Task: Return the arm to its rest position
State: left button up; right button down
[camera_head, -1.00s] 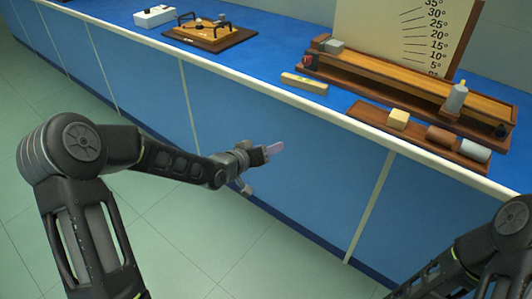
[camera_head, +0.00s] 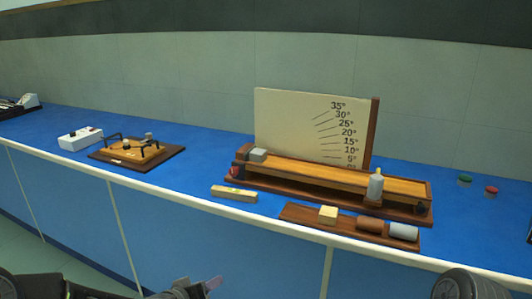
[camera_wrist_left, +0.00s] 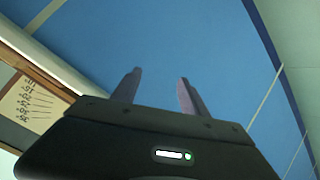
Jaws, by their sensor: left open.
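My left gripper (camera_head: 196,288) shows at the bottom edge of the head view, in front of the blue bench and below its top edge. Most of its arm is cut off by the picture's edge. In the left wrist view my left gripper (camera_wrist_left: 159,88) has its two fingers spread apart with nothing between them. The blue bench front fills the space beyond them. Part of my right arm shows at the bottom right of the head view; its gripper is out of the picture.
The blue bench (camera_head: 60,193) holds an inclined-plane board (camera_head: 318,165) with an angle scale (camera_head: 285,115), a tray (camera_head: 295,213) with blocks and cylinders, a yellowish bar (camera_head: 234,194), a wooden device (camera_head: 130,155) and a white box (camera_head: 80,138). Floor (camera_head: 22,243) shows at lower left.

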pick_arm(q)
jog(key=s+d+f+g+p, duration=0.3)
jog(key=s+d+f+g, duration=0.2)
jog(key=s+f, duration=0.7)
jog(key=s+d+f+g+p, duration=0.1)
jog(key=s+d+g+p, duration=0.1)
jog(key=s, duration=0.9)
jog(key=s+d+f+g+p, duration=0.2)
jog(key=s+d+g, duration=0.1)
jog(key=s, duration=0.8)
jog(key=shift+s+d+f+g, duration=0.2)
jog(key=shift+d+g, duration=0.1)
jog(key=shift+d, duration=0.55)
